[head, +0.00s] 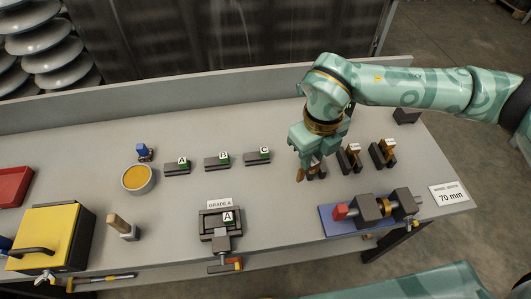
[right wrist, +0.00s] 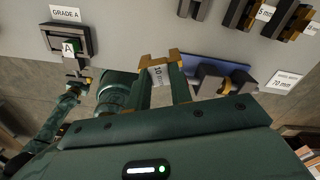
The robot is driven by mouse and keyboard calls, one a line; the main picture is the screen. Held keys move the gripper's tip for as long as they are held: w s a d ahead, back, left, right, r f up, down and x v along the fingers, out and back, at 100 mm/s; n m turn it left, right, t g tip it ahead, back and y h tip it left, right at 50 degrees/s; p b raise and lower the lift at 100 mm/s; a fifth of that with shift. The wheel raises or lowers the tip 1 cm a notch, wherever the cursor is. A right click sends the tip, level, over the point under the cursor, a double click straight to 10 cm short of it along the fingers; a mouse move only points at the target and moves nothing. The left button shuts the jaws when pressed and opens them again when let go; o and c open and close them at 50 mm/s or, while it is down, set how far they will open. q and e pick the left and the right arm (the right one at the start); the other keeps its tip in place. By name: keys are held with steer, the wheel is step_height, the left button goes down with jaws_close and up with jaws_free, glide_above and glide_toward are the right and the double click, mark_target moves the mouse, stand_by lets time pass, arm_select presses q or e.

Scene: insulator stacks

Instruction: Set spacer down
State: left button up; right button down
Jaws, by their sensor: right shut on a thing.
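My right gripper (head: 306,158) is shut on a brass spacer (head: 301,173). In the right wrist view the spacer (right wrist: 158,68) sits between the fingertips, with a white label that seems to read 10 mm. In the head view the gripper is by the leftmost of three dark spacer holders (head: 320,174), partly covering it. In the right wrist view that holder (right wrist: 194,8) looks empty. The other two holders carry brass spacers (head: 354,151) (head: 387,146). Whether the held spacer touches anything is unclear. My left gripper does not show.
A blue plate (head: 331,228) with dark blocks, a red end and a brass piece lies in front, beside a 70 mm sign (head: 448,197). A Grade A fixture (head: 214,220), blocks A, B, C, a bowl (head: 138,190) and a yellow box (head: 47,232) stand left. Bare table lies between.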

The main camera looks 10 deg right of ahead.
steer(key=w+a+f+b, duration=0.1)
steer(key=w+f, duration=0.2)
steer(key=f, duration=0.1)
steer(key=w+a+f+b, duration=0.1)
steer(key=w+a+f, duration=0.1)
steer(key=w+f, duration=0.1)
steer(key=w+a+f+b, duration=0.2)
steer(key=w+f, duration=0.2)
steer(key=f, duration=0.1)
steer(key=shift+a, duration=0.2)
steer(key=c, duration=1.3)
jaws_free()
steer(key=shift+f, duration=0.1)
steer(key=shift+o, duration=0.2)
step_height(320, 180, up, 12)
steer(key=p, duration=0.2)
steer(key=shift+r, duration=0.2)
